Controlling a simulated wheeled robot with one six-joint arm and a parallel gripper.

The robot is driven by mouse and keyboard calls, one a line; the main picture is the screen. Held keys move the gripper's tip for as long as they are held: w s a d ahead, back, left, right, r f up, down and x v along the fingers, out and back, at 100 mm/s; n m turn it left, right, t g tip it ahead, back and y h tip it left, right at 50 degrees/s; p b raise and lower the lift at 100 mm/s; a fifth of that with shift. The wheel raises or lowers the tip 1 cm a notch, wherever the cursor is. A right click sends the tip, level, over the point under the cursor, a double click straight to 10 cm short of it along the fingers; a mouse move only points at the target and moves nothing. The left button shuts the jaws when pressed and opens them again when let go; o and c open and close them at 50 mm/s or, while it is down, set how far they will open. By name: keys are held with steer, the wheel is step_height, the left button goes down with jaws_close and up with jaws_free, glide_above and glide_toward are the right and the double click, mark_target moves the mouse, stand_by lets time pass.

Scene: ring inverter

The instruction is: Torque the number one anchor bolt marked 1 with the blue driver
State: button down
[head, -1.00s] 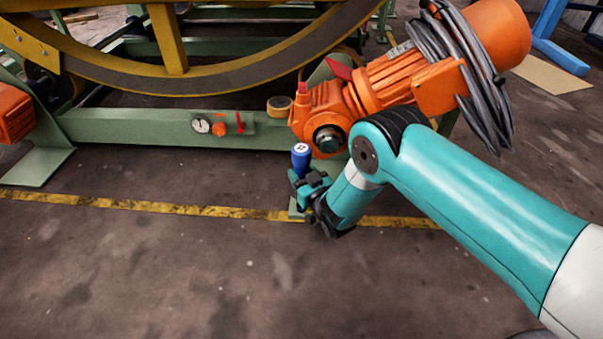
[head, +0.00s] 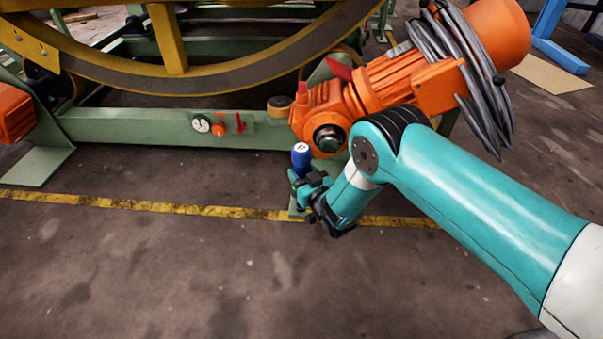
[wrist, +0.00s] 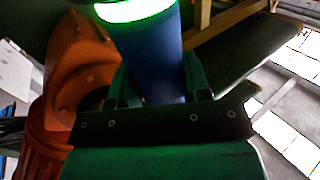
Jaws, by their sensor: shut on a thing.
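The blue driver (head: 301,158), with a white top bearing a dark mark, stands about upright in my gripper (head: 305,184), below and left of the orange motor. My gripper is shut on it. The wrist view also shows the driver (wrist: 150,50), blue with a glowing green ring, between the fingers of my gripper (wrist: 158,92). A small part of a green foot plate (head: 295,212) shows under the gripper. The anchor bolt marked 1 and the driver's lower tip are hidden behind the gripper, so I cannot tell whether they touch.
The orange gear motor (head: 375,90) with coiled grey cable is close behind and above my gripper. A green frame beam (head: 130,130) with a gauge (head: 201,125) runs left. A yellow floor line (head: 150,206) crosses the floor, which is clear in front.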

mark_target(306, 165)
steer(key=shift+r+p, duration=2.1)
steer(key=shift+r, duration=0.45)
